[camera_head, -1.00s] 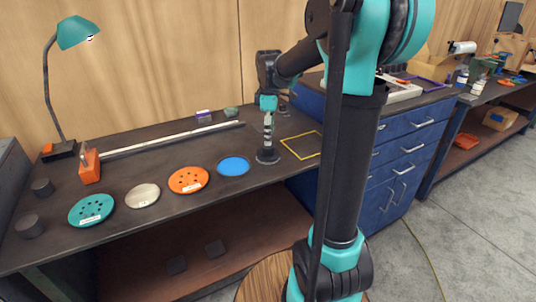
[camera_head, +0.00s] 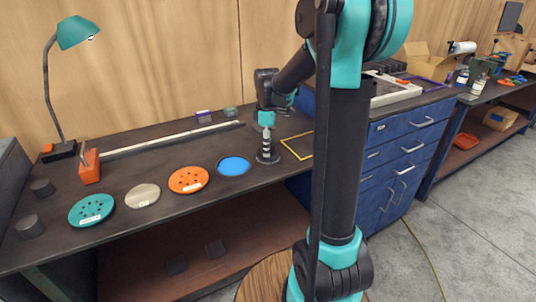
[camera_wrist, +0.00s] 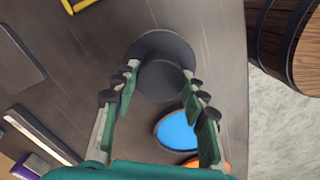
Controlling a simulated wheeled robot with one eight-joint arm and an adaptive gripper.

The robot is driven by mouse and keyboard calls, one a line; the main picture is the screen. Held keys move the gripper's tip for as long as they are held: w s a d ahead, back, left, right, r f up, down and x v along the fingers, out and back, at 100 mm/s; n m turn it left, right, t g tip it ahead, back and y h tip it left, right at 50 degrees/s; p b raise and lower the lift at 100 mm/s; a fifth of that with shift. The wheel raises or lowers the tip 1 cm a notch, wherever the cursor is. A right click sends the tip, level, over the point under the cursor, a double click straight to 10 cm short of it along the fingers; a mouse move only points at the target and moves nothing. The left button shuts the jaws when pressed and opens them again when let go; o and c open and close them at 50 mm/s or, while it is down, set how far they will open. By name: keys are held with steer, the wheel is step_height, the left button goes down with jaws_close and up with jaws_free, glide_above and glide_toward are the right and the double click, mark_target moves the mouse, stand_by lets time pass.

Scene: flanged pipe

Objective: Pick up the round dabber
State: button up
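The round dabber (camera_head: 268,158) looks like a dark round disc with a thick round knob on top. It stands on the dark workbench, right of the blue disc. My gripper (camera_head: 267,143) is directly above it, pointing down. In the wrist view, the dabber's knob (camera_wrist: 163,82) shows between the two spread fingers of my gripper (camera_wrist: 160,73), with a gap on each side. My gripper is open and holds nothing. I cannot tell exactly how far the fingertips are above the base.
The blue disc (camera_head: 233,167) is close on the left, then orange (camera_head: 188,180), beige (camera_head: 142,196) and teal (camera_head: 91,210) discs. A yellow square frame (camera_head: 299,146) lies right of the dabber. A long white bar (camera_head: 170,139) lies behind. A wooden barrel (camera_wrist: 296,40) stands off the bench.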

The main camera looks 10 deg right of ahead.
steer(key=c, duration=0.6)
step_height(320, 180, up, 20)
steer(key=shift+r, duration=0.1)
stand_by(0.4)
